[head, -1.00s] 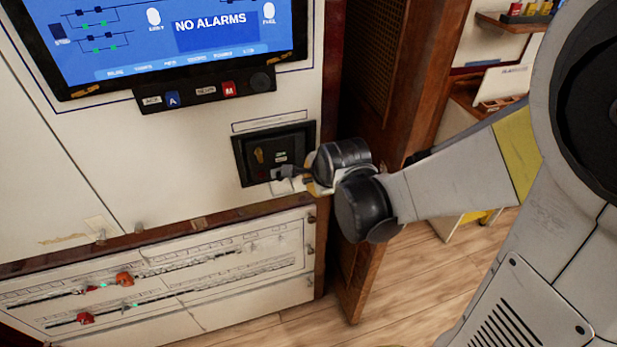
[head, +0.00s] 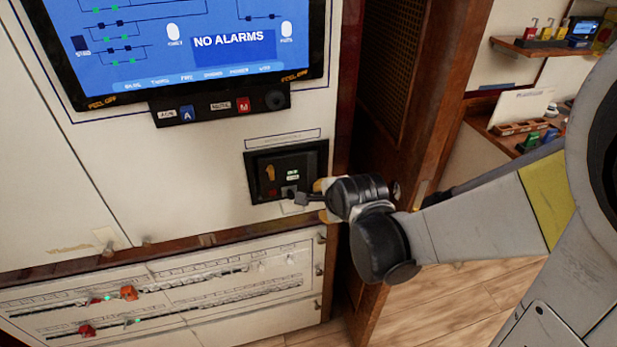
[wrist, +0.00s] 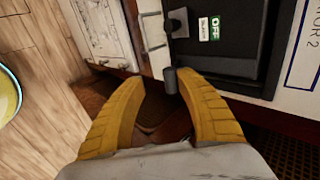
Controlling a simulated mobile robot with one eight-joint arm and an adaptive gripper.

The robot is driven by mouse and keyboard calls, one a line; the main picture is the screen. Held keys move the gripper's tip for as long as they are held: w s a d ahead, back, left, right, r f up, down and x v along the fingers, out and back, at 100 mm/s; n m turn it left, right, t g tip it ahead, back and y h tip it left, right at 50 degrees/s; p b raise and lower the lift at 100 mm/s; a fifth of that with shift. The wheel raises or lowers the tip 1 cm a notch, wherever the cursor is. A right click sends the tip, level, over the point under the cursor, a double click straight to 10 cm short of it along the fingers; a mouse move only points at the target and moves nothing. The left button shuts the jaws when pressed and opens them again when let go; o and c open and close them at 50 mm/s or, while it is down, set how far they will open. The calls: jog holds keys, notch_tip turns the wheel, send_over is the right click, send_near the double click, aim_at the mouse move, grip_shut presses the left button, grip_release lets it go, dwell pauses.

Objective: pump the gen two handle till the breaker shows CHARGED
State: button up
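The breaker (head: 258,180) is a black unit set in the white panel, left of my gripper in the head view. In the wrist view its dark face (wrist: 248,45) is at upper right, with a green OFF flag (wrist: 214,28) and a small white label beside it. The charge state is too small to read. A dark grey handle (wrist: 171,80) sticks out from the breaker's lower part. My gripper (wrist: 158,82) is open, its yellow fingers spread. The handle's end shows between the fingertips, closer to the right one; I cannot tell if they touch. My gripper is partly hidden in the head view (head: 318,196).
A screen (head: 190,45) reading NO ALARMS hangs above, over a strip with blue and red switches (head: 222,105). A lower panel (head: 170,290) carries red and orange handles. A wooden post (head: 400,130) stands close right of the breaker. Open wooden floor (head: 450,315) lies beyond.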

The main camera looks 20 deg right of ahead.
jog(key=shift+s+r, duration=0.1)
jog(key=v, duration=1.1)
jog(key=shift+s+r, duration=0.25)
jog(key=shift+r, duration=0.05)
